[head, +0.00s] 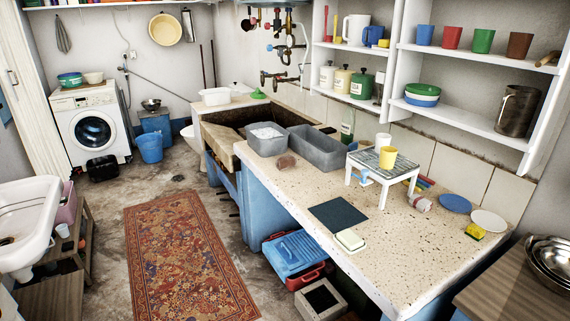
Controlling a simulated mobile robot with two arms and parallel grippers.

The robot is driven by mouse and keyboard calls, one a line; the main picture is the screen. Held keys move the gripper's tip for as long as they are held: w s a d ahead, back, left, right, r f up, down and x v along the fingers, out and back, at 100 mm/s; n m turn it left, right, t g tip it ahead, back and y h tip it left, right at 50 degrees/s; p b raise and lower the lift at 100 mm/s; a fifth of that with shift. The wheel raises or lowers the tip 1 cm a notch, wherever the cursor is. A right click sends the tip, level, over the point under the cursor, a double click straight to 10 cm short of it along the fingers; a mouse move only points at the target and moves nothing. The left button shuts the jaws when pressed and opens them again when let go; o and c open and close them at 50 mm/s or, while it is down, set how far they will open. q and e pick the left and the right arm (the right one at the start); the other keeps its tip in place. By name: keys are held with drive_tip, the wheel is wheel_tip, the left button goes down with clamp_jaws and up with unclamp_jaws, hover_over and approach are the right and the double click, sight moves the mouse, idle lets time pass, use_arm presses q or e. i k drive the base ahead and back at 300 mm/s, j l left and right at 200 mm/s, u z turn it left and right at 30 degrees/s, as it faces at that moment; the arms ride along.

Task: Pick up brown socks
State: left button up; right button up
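A small reddish-brown bundle (286,162) lies on the speckled stone counter (300,190), in front of the grey tubs. It may be the brown socks, but it is too small to tell for sure. A pinkish rolled item (420,202) lies farther right on the counter, beside the small white stand. Neither of my grippers shows in the head view.
Two grey tubs (318,147) stand behind the bundle. A small white stand (383,167) holds cups. A dark cloth (338,215) and a soap bar (350,240) lie near the front edge. A patterned rug (185,255) covers open floor at left.

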sight(287, 162)
drive_tip(key=i+j+z, duration=0.1)
drive_tip(key=z, duration=0.3)
drive_tip(key=i+j+z, duration=0.15)
drive_tip(key=z, duration=0.3)
drive_tip(key=i+j+z, duration=0.15)
drive_tip(key=z, duration=0.25)
